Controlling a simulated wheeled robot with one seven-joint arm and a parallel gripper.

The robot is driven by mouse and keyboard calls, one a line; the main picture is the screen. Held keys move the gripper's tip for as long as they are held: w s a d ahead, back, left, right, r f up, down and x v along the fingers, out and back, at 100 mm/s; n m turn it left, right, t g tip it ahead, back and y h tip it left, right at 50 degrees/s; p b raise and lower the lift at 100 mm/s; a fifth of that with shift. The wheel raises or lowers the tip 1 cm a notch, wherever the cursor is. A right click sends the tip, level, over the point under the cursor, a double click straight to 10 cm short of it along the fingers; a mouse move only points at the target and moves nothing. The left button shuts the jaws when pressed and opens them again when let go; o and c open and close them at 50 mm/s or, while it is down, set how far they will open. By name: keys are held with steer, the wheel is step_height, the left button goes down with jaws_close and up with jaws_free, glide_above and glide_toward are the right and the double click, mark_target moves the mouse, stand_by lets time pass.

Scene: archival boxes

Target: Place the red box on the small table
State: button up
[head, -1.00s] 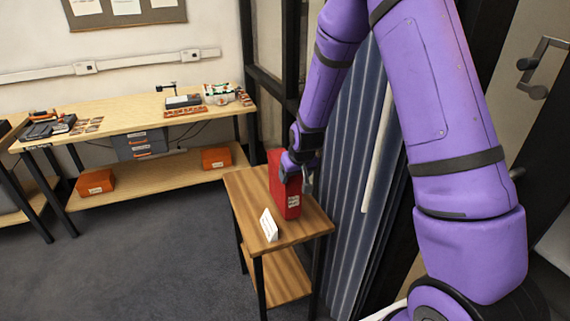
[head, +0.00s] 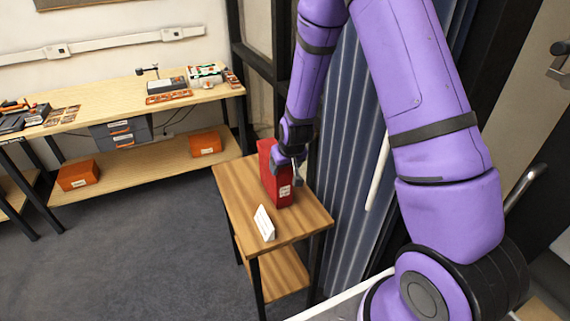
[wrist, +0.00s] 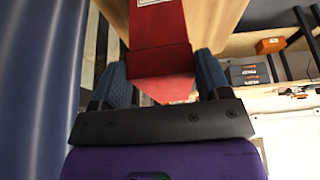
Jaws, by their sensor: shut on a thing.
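The red box (head: 275,176) stands upright on the small wooden table (head: 238,190), towards its back right. It has a white label low on its narrow face. My gripper (head: 288,170) is at the upper part of the box. In the wrist view the red box (wrist: 160,55) lies between the two blue fingers of my gripper (wrist: 163,80), which is shut on it. The box's base looks to be at the tabletop, but I cannot tell whether it bears fully on it.
A white folded card (head: 264,223) stands near the small table's front edge. A long workbench (head: 120,105) with tools is at the back left, with orange boxes (head: 78,175) on its lower shelf. Blue ribbed panels (head: 345,150) stand close on the right. Grey floor (head: 130,250) is clear.

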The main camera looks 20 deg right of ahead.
steer(key=shift+f, duration=0.1)
steer(key=o, duration=1.5)
steer(key=shift+o, duration=0.2)
steer(key=s+f+v, duration=0.1)
steer(key=s+v, duration=0.1)
steer(key=v, duration=1.5)
steer(key=s+f+v, duration=0.1)
steer(key=s+v, duration=0.1)
steer(key=v, duration=1.4)
steer(key=s+r, duration=0.3)
steer(key=s, duration=0.4)
steer(key=s+r, duration=0.4)
steer(key=s, duration=0.4)
steer(key=shift+d+r+t, duration=0.25)
steer(key=shift+d+t, duration=0.05)
steer(key=shift+d, duration=0.15)
